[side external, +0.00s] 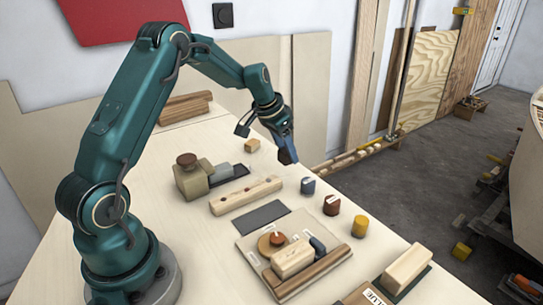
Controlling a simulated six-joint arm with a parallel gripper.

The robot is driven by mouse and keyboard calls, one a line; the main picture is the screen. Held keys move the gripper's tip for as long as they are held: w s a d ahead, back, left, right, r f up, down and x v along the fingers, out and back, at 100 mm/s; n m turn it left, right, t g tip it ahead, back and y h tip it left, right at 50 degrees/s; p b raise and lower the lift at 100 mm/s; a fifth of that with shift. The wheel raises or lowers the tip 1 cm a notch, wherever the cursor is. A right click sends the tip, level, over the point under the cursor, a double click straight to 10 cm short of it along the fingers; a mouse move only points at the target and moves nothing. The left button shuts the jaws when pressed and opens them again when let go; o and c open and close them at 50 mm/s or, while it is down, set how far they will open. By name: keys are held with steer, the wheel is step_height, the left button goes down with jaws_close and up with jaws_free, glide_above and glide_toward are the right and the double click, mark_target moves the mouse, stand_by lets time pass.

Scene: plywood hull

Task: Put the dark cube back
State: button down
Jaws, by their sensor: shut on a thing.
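My gripper (284,142) is over the far right part of the workbench. It is shut on a small dark cube (289,157), which shows at the fingertips. The cube is held near the bench's right edge, seemingly above the surface; the exact height is hard to tell. A small light wooden block (252,146) sits on the bench to the left of the gripper. A dark grey flat rectangle (262,214) lies bare on the bench nearer the camera.
A row of blue-grey (308,186), brown (331,205) and yellow (360,227) pieces stands along the right edge. A wooden rail (245,197) and a vise-like block (192,181) lie left. A board (252,258) with several tools is in front.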

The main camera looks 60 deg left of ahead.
mark_target(288, 165)
steer(key=shift+w+d+f, duration=0.15)
steer(key=shift+f, duration=1.95)
steer(key=shift+f, duration=0.1)
steer(key=shift+c, duration=2.1)
jaws_free()
steer(key=v, duration=1.1)
steer(key=s+d+r, duration=0.7)
steer(key=s+d, duration=0.2)
steer(key=d, duration=0.2)
steer(key=s+d+f+t, duration=0.1)
steer(key=s+d, duration=0.3)
steer(key=s, duration=0.7)
steer(key=shift+s+d+f, duration=0.25)
steer(key=shift+d+f, duration=0.05)
steer(key=shift+f, duration=0.25)
